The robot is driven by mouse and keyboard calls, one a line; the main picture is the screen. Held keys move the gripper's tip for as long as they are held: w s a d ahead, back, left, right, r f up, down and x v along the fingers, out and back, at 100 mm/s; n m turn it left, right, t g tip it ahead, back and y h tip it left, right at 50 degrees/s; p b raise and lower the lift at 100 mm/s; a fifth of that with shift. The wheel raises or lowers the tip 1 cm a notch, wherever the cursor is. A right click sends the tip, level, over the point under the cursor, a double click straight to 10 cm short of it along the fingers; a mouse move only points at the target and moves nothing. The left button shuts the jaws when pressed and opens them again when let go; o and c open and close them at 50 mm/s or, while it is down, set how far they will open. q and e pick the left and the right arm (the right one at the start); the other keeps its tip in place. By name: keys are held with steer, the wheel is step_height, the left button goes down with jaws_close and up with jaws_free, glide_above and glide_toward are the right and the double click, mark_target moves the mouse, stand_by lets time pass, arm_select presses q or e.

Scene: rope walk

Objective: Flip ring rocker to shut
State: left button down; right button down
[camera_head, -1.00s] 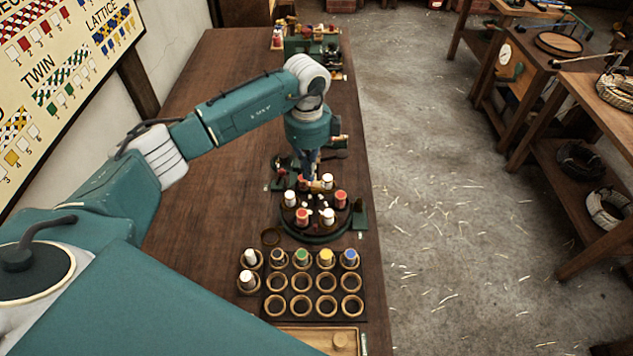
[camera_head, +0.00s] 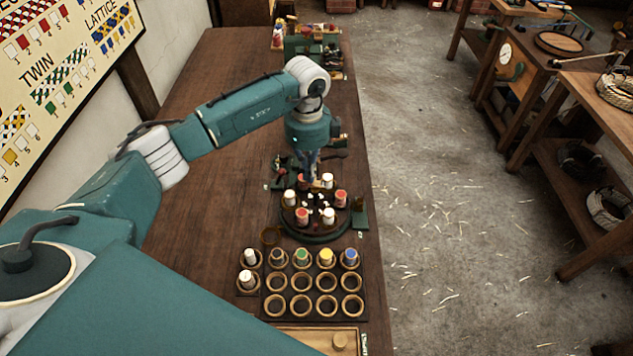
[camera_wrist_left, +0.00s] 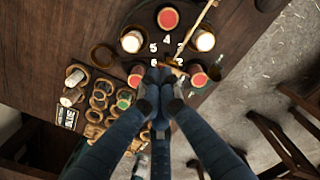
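A round dark carousel (camera_head: 318,236) stands on the bench in the head view, with several red and white bobbins upright around it. My left gripper (camera_head: 309,178) points down over its far side. In the left wrist view my left gripper's fingertips (camera_wrist_left: 160,74) are together, beside the white numbers on the carousel plate (camera_wrist_left: 128,14). A brass-coloured piece (camera_wrist_left: 174,62) shows just beyond the tips, with a pale braided cord rising from it. Contact cannot be told. I cannot make out the ring rocker for certain; the fingers may hide it. My right gripper is not in view.
A rack (camera_head: 314,314) of ringed holes with several bobbins stands nearer than the carousel. A green block (camera_head: 360,214) sits at the carousel's right. Green machinery (camera_head: 305,45) stands at the bench's far end. The bench's left side is clear.

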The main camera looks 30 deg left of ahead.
arm_select(q)
steer(key=shift+f+b, duration=0.5)
steer(key=shift+f, duration=0.3)
steer(key=shift+r, duration=0.1)
steer(key=shift+r+p, duration=0.8)
steer(key=shift+r, duration=0.1)
step_height(320, 180, up, 6)
steer(key=p, duration=0.4)
